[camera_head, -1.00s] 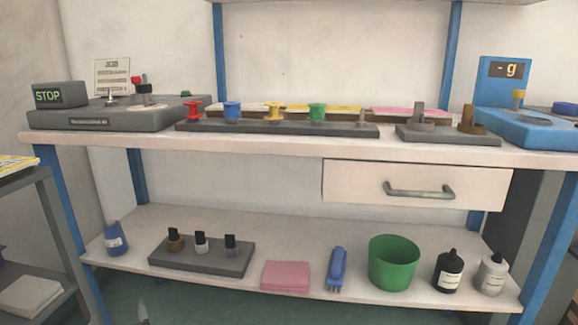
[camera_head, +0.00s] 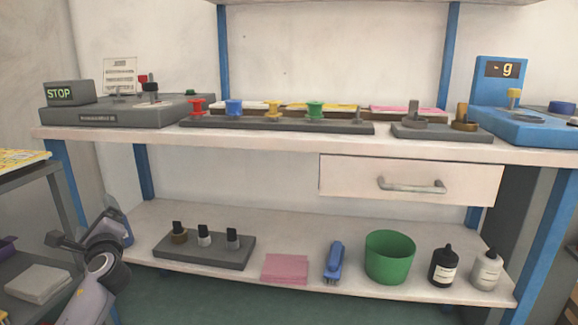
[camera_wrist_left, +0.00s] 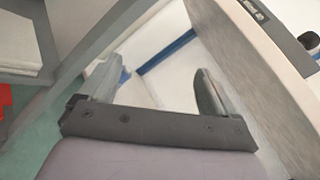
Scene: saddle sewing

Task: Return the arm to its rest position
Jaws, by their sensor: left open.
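My left arm comes in at the lower left of the head view. Past the fingers that view shows pale surfaces and blue posts, tilted. My right gripper is in neither view.
The upper bench (camera_head: 250,142) carries a grey STOP machine (camera_head: 120,112), a rack of coloured spools (camera_head: 280,126) and a blue scale (camera_head: 520,122). A grey side rack (camera_head: 62,195) stands close left of the arm. A green bin (camera_head: 390,258) stands on the lower shelf.

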